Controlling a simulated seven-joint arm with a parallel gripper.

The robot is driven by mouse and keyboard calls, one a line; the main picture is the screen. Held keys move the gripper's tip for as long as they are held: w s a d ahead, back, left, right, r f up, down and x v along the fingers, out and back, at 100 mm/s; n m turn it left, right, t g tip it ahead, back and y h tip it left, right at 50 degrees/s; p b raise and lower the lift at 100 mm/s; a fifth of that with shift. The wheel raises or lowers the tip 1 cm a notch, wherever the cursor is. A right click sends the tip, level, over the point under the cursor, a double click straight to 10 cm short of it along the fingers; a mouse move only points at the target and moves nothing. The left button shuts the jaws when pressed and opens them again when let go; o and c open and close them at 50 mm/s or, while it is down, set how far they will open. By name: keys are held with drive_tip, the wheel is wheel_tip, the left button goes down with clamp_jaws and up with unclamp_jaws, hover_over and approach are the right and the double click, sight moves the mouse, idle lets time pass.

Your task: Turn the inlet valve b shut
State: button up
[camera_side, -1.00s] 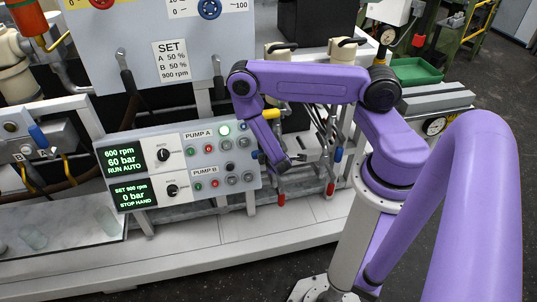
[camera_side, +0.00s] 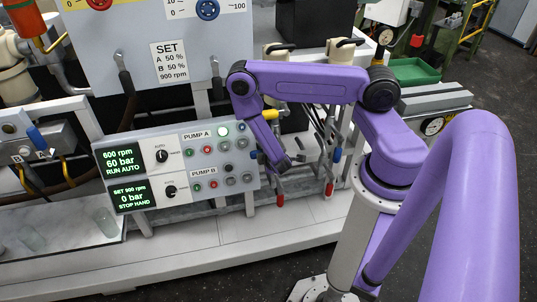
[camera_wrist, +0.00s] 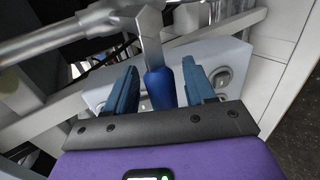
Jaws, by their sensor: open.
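In the wrist view a lever with a blue grip (camera_wrist: 160,88) hangs from a grey metal pipe. My gripper (camera_wrist: 160,66) has its two blue fingers apart, one on each side of the blue grip. A gap shows between the grip and each finger, so the fingers are around it but not closed on it. In the side view my forearm slopes down to the right of the pump panel, and my gripper's fingers cannot be made out there. No label for inlet valve b is readable at this lever.
The pump control panel (camera_side: 180,170) stands just left of my forearm. Red-tipped levers (camera_side: 281,187) and (camera_side: 330,188) hang close by, with a small blue part (camera_side: 337,155) near them. The white base ledge (camera_side: 200,238) is clear.

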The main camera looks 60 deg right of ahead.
drive_tip(key=v, duration=1.7)
drive_tip(key=shift+s+a+r, duration=0.1)
drive_tip(key=shift+a+r, duration=0.05)
drive_tip(key=shift+a, duration=0.05)
drive_tip(key=s+a+r+n+g+y, duration=0.1)
drive_tip(key=s+a+r+g+y, duration=0.1)
drive_tip(key=s+r, duration=0.2)
drive_tip(key=s+a+r+n+g+y, duration=0.1)
drive_tip(key=s+a+r+g+y, duration=0.2)
drive_tip(key=r, duration=0.7)
drive_tip(key=s+a+r+n+g+y, duration=0.1)
drive_tip(key=s+a+r+g+y, duration=0.1)
drive_tip(key=s+r, duration=0.3)
wheel_tip(320, 180, up, 3)
drive_tip(key=shift+a+f+n+g+y, duration=0.1)
drive_tip(key=shift+a+n+g+y, duration=0.25)
drive_tip(key=shift+a+y, duration=0.4)
drive_tip(key=shift+o, duration=0.3)
